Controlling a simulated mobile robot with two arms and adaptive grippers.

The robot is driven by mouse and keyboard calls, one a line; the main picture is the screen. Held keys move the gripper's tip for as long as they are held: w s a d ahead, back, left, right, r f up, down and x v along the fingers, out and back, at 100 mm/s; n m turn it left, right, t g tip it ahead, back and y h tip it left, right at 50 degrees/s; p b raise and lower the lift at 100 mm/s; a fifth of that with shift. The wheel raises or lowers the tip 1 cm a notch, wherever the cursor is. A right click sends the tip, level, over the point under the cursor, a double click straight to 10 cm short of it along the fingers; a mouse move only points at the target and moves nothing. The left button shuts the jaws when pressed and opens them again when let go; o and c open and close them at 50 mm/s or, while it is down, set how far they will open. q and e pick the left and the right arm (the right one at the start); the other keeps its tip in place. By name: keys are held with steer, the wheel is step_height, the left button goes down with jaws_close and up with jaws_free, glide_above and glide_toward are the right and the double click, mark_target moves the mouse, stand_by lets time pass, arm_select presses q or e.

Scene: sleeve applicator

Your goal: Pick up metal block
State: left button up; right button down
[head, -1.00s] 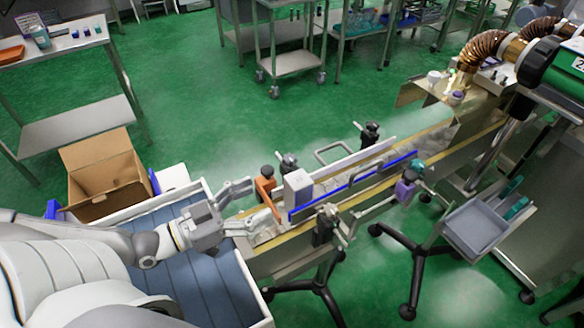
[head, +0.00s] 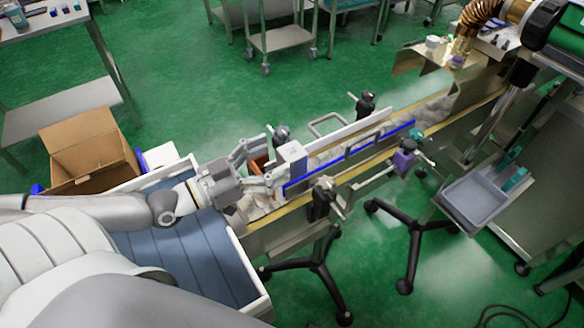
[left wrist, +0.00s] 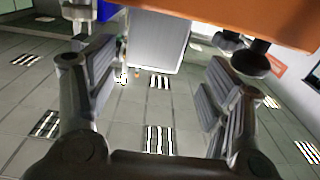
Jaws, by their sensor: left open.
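The metal block (head: 292,157) is a light grey upright box at the near left end of the conveyor, beside the blue-edged guide rail. My left gripper (head: 273,160) is open, with its fingers reaching toward the block from the left. In the left wrist view the block (left wrist: 158,40) shows between the two spread fingers, toward the top of the picture; I cannot tell whether either finger touches it. My right gripper is not in view.
The conveyor (head: 390,148) runs to the upper right between guide rails and black clamp knobs. An orange bracket (left wrist: 225,15) lies close to the left gripper. An open cardboard box (head: 90,155) stands at the left, beside a blue-surfaced white tray (head: 190,250). A grey bin (head: 474,199) is at right.

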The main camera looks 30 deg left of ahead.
arm_select(q)
steer(key=shift+x, duration=0.75)
steer(key=shift+w+d, duration=0.25)
steer(key=shift+d, duration=0.15)
steer(key=shift+x, duration=1.4)
steer(key=shift+d, duration=0.15)
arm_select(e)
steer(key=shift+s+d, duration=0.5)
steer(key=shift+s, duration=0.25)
arm_select(q)
steer(key=shift+c, duration=0.4)
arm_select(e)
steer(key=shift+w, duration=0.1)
arm_select(q)
steer(key=c, duration=1.2)
jaws_close()
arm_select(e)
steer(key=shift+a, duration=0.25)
